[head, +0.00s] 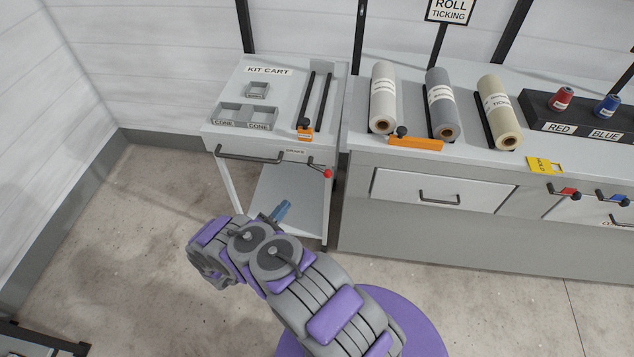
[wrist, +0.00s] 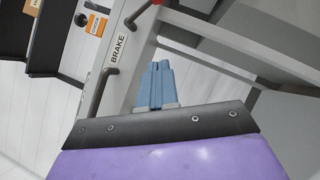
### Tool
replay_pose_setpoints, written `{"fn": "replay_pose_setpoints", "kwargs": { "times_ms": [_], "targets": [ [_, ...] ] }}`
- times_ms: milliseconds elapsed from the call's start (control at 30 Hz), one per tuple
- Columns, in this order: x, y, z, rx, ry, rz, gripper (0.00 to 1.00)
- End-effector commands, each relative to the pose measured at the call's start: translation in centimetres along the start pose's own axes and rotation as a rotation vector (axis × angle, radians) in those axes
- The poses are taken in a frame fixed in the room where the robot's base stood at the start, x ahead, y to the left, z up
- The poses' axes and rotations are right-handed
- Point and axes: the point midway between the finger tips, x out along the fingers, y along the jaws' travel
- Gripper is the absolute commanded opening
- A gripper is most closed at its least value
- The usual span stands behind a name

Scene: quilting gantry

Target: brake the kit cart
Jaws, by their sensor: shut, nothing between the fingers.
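The kit cart (head: 222,128) stands left of the long bench in the head view, with a long dark pull bar (head: 250,157) on its front. Right of the bar is the brake lever with a red knob (head: 328,173), at the cart's front right corner. In the wrist view the BRAKE label (wrist: 119,48) is readable, and a dark lever (wrist: 136,15) runs to a red knob cut off at the top edge. My gripper (head: 284,207) is shut and empty, below and in front of the cart; its blue fingers (wrist: 155,85) also show in the wrist view, apart from the lever.
The cart top holds cone trays (head: 246,117), dark rails and an orange tag (head: 305,134). The bench (head: 360,150) stands close on the right, carrying fabric rolls (head: 442,104). Open floor (head: 150,220) lies left of the cart. A dark low object (head: 40,340) is at the lower left.

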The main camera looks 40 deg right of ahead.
Motion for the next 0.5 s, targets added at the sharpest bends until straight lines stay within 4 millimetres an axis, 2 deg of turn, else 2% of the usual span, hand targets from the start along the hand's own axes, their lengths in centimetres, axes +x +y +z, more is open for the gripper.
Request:
{"fn": "replay_pose_setpoints", "kwargs": {
  "times_ms": [200, 500],
  "targets": [
    [-0.6, -0.83, 1.25, -0.055, -0.036, 0.029, 0.0],
    [-0.81, -0.65, 1.26, -0.056, -0.038, 0.032, 0.0]
  ]
}}
